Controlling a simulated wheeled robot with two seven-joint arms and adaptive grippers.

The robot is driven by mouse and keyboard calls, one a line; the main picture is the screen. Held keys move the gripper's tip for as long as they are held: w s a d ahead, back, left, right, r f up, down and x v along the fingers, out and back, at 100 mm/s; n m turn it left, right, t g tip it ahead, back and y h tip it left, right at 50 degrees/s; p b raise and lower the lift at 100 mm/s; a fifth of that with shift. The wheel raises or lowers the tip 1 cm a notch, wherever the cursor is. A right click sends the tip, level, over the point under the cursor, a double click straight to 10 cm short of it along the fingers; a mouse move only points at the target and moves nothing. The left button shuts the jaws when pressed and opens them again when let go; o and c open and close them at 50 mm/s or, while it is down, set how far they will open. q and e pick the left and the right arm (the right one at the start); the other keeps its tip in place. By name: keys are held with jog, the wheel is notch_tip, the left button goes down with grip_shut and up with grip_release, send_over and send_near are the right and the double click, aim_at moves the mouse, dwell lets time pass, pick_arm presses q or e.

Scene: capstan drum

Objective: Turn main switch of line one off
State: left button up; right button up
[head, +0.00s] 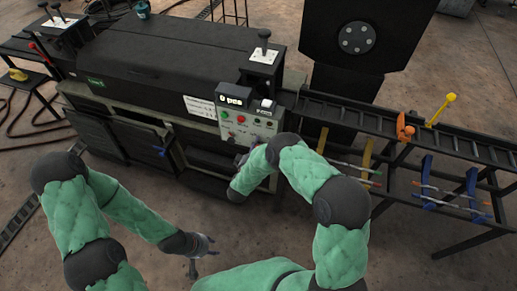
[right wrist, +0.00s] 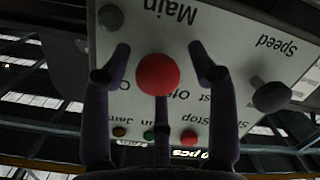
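The control panel (head: 251,123) is the light plate with buttons on the front of the machine. In the right wrist view the panel (right wrist: 225,60) appears upside down. A round red knob (right wrist: 158,75) sits close to the word "Main". My right gripper (right wrist: 158,68) is open, with one finger on either side of the red knob and a third below it. Gaps show beside the knob; I cannot tell whether any finger touches it. My left gripper (head: 203,254) is open and empty above the floor, away from the panel.
A dark knob (right wrist: 271,96) sits by the "Speed" label and another grey knob (right wrist: 110,17) on the other side. A small red button (right wrist: 189,138) is near "Stop". A counter display (head: 234,99) tops the panel. The conveyor (head: 400,128) extends right.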

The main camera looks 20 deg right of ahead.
jog(key=shift+s+f, duration=0.1)
jog(key=shift+s, duration=0.05)
jog(key=shift+s+a, duration=0.2)
jog(key=shift+a, duration=0.05)
jog(key=v, duration=1.1)
jog(key=shift+s, duration=0.1)
jog(key=s+f+m+g+y, duration=0.2)
jog(key=s+f+g+y, duration=0.3)
jog(key=f+y, duration=0.4)
jog(key=s+a+f+m+g+y, duration=0.1)
jog(key=s+g+y, duration=0.3)
jog(key=s, duration=1.3)
jog(key=m+g+p, duration=0.1)
jog(key=g, duration=0.3)
jog(key=shift+s+m, duration=0.25)
jog(key=shift+m, duration=0.15)
jog(key=shift+f, duration=0.1)
